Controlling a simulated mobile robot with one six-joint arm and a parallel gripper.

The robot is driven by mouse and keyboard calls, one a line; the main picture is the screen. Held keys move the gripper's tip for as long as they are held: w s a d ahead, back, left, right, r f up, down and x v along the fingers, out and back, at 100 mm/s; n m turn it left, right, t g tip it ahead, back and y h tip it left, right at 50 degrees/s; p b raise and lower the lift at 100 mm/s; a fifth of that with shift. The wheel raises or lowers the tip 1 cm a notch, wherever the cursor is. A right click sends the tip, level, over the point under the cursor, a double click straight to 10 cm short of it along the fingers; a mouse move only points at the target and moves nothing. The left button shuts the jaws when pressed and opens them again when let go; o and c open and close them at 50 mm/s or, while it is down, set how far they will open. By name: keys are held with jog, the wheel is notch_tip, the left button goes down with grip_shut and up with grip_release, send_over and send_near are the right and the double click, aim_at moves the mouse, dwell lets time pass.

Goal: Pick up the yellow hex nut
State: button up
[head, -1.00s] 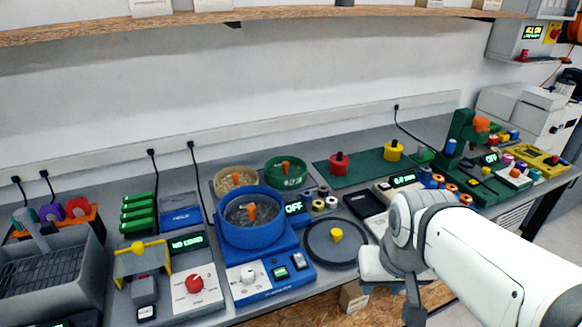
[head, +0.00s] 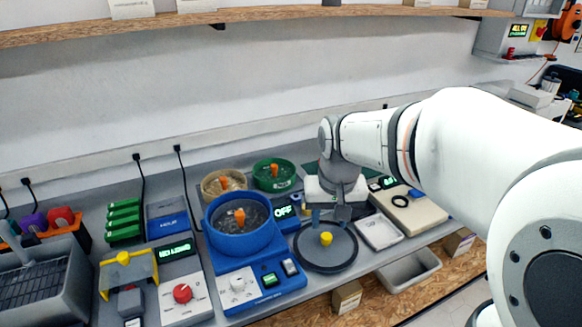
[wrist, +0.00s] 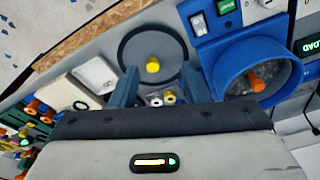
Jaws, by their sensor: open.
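In the wrist view, my gripper (wrist: 160,72) is open and empty. Between the bases of its fingers show small ring-shaped pieces: a whitish one (wrist: 155,99) and a yellowish one (wrist: 169,97). They are too small to tell whether the yellowish one is the yellow hex nut. In the head view my gripper hides this spot.
A blue bowl machine (head: 238,225) stands left of the disc, with tan (head: 221,184) and green bowls (head: 273,176) behind. A white tray (head: 379,232) and a pale box (head: 408,213) lie to the right. The wooden shelf (head: 100,27) runs above.

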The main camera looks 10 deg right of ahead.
jog(key=w+f, duration=0.3)
jog(key=w, duration=0.5)
jog(key=w+f+m+g+p, duration=0.1)
jog(key=w+f, duration=0.3)
jog(key=w, duration=0.5)
jog(key=w+f+m, duration=0.1)
jog(key=w+f, duration=0.2)
jog(key=w, duration=0.5)
jog(key=shift+w+f+g+p, duration=0.15)
jog(key=shift+f+g+p, duration=0.15)
jog(key=shift+g+p, duration=0.1)
jog(key=shift+w+f, duration=0.1)
jog(key=shift+f, duration=0.25)
notch_tip(320, 180, down, 8)
jog(key=shift+r+p, duration=0.25)
jog(key=shift+p, duration=0.55)
jog(key=shift+s, duration=0.2)
jog(key=shift+c, duration=0.4)
jog(key=c, duration=0.6)
jog(key=shift+r, duration=0.1)
jog(key=shift+c, duration=0.2)
